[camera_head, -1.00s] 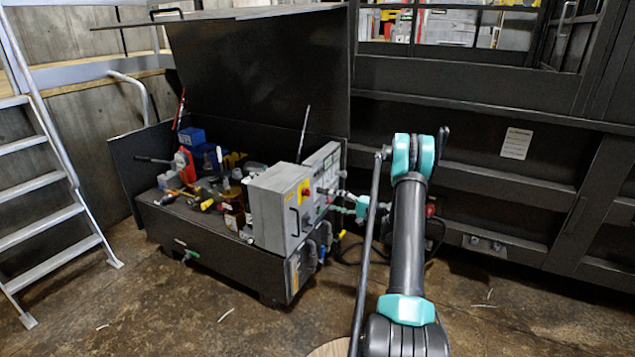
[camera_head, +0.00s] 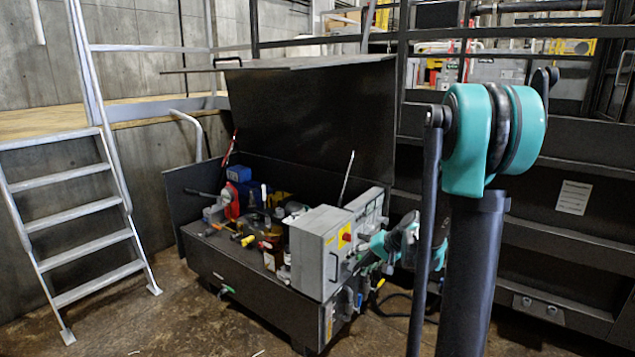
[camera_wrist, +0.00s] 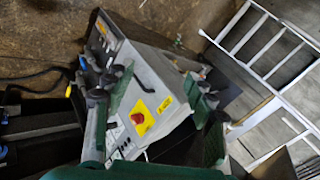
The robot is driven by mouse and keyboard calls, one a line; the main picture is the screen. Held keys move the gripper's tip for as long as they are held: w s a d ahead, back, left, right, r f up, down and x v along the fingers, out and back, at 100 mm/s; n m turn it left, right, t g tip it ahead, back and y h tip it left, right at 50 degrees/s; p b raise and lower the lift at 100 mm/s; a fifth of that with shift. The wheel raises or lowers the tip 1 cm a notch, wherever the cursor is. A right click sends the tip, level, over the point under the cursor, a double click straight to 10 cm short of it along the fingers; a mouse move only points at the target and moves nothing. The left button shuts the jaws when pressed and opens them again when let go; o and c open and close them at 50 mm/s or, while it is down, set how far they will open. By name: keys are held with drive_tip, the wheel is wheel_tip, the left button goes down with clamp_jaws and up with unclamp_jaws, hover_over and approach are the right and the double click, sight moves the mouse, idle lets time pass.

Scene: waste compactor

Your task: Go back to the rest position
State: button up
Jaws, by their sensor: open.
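My gripper (camera_wrist: 157,86) is open in the wrist view, with one green and black finger on each side and no object held between them. Between and beyond the fingers is the grey control box (camera_wrist: 140,95) with a red button on a yellow plate (camera_wrist: 140,117). In the head view my arm rises large at the right, and its teal wrist parts show beside the control box (camera_head: 318,252). The fingers are too small and overlapped there to tell whether they touch the box.
A dark open chest (camera_head: 255,292) holds tools and bottles, with its lid (camera_head: 315,120) raised. A metal ladder (camera_head: 85,180) stands at the left by a wooden platform (camera_head: 90,118). The dark compactor wall (camera_head: 575,245) is at the right. Some concrete floor (camera_head: 170,325) is clear in front.

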drive_tip(key=s+d+f+n+h, duration=0.1)
drive_tip(key=s+d+h, duration=0.2)
drive_tip(key=s, duration=0.9)
drive_tip(key=s+d+f+n+h, duration=0.2)
drive_tip(key=s+h, duration=0.1)
drive_tip(key=s, duration=1)
drive_tip(key=shift+s+d+f+g+h, duration=0.2)
drive_tip(key=shift+s+d+g+h, duration=0.05)
drive_tip(key=shift+d+g+h, duration=0.15)
